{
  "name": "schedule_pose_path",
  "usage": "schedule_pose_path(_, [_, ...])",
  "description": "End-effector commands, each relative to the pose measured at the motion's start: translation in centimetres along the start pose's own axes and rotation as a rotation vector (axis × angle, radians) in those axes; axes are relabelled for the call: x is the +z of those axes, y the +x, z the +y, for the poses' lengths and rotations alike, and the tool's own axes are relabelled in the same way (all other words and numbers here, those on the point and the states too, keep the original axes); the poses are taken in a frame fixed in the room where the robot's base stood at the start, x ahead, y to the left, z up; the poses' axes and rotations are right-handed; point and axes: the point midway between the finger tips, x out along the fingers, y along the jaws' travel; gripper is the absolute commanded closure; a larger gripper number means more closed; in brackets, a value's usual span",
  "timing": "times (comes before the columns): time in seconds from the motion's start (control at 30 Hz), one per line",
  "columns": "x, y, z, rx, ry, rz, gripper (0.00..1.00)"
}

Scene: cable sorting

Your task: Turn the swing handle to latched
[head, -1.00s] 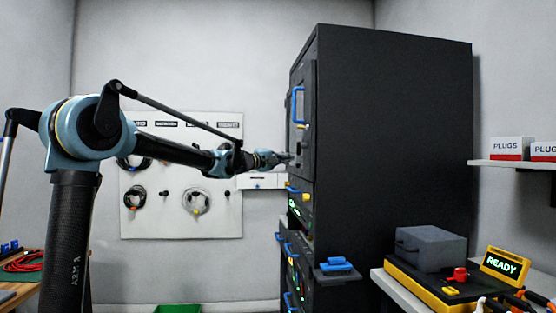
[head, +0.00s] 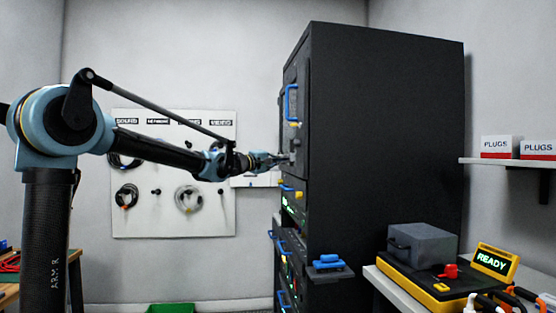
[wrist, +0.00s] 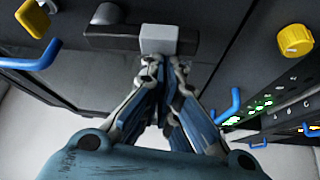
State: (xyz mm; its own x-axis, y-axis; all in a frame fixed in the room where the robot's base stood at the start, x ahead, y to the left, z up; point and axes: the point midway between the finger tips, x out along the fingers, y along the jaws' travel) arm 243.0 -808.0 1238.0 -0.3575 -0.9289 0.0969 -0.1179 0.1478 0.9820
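The swing handle is a dark bar (wrist: 112,37) with a light grey block (wrist: 160,40) on it. It lies across the top of the wrist view, on the dark cabinet door. In the head view the handle area (head: 297,146) is small and partly hidden by my gripper (head: 287,159). In the wrist view the fingertips of my gripper (wrist: 168,64) are close together at the lower edge of the grey block, seemingly touching it. I see nothing clearly held between them. The latch itself cannot be made out.
A blue pull handle (head: 292,103) is on the door above. The tall dark cabinet (head: 390,150) fills the centre right. A yellow knob (wrist: 295,40) and blue handles lie beside the fingers. A bench with a READY tester (head: 492,262) stands at right.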

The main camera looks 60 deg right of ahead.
Motion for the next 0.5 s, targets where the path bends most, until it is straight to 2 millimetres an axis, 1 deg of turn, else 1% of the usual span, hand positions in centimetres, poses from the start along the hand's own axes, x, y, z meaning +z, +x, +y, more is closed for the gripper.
schedule_pose_path(0.03, [0.4, 0.0, 0.1, 0.002, 0.001, -0.008, 1.0])
schedule_pose_path(0.3, [0.5, 0.1, 0.1, 0.003, 0.001, -0.012, 1.0])
schedule_pose_path(0.4, [0.1, 0.2, 0.0, 0.003, 0.001, -0.011, 1.0])
schedule_pose_path(0.5, [-0.8, 0.6, -0.3, 0.002, 0.0, -0.008, 1.0])
